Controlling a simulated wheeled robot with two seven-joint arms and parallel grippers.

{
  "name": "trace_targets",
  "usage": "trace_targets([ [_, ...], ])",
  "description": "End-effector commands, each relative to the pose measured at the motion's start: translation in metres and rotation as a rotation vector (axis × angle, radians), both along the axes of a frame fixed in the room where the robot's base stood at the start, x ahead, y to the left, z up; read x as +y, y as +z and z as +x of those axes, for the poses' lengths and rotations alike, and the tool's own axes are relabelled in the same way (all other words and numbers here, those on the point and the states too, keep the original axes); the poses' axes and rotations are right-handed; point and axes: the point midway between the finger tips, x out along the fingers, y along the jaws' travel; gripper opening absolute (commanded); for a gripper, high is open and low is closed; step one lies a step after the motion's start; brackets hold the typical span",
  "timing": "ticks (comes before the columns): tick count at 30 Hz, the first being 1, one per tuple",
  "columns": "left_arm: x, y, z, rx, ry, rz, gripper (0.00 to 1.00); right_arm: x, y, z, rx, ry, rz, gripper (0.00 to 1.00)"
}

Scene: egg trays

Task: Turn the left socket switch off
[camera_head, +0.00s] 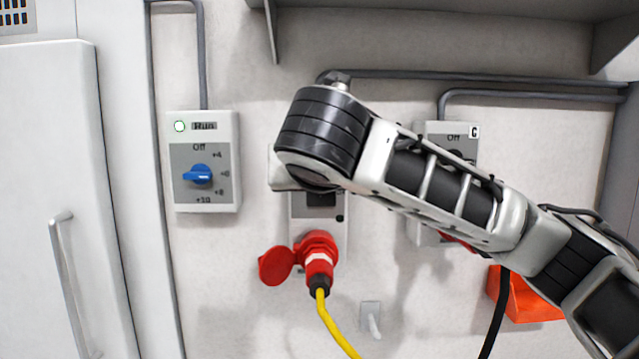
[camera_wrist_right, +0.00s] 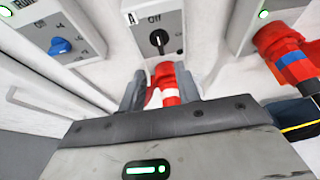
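The left socket box, labelled A in the right wrist view, has a pale casing (camera_wrist_right: 139,22) and a black switch knob (camera_wrist_right: 158,38) below the word Off. I cannot tell the knob's exact setting. A red plug (camera_wrist_right: 165,84) sits below it. In the head view this socket's red plug (camera_head: 318,262) and yellow cable show, while my right arm covers the upper box and its knob. My right gripper (camera_wrist_right: 160,88) is open in front of the plug, below the knob. Its fingers are apart, and contact with the plug cannot be judged. My left gripper is not in view.
A control box (camera_head: 204,190) with a blue knob (camera_head: 198,174) is left of the socket. A box labelled C (camera_head: 466,131) is partly behind my arm on the right. An orange bin (camera_head: 535,300) stands lower right. A cabinet door (camera_head: 50,190) is far left.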

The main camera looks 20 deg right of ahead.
Motion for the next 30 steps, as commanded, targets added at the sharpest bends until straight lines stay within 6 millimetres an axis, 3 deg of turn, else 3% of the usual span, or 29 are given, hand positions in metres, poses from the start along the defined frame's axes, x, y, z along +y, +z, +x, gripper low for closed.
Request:
trace_targets([
  [3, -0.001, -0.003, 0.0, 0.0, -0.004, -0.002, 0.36, 0.007, 0.008, -0.02, -0.004, 0.002, -0.001, 0.33],
  [9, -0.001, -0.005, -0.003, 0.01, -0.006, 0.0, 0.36, 0.011, 0.016, -0.037, -0.001, 0.001, -0.001, 0.33],
  [21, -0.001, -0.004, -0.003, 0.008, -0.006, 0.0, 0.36, 0.013, 0.015, -0.038, 0.003, 0.003, 0.007, 0.33],
  [23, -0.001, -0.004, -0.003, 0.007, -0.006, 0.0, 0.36, 0.017, 0.007, -0.035, 0.009, 0.013, 0.034, 0.33],
  [26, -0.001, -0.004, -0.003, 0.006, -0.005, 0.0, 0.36, 0.032, -0.022, -0.024, 0.033, 0.045, 0.152, 0.33],
  [30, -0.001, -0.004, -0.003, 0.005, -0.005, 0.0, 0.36, 0.066, -0.088, -0.007, 0.094, 0.08, 0.473, 0.33],
])
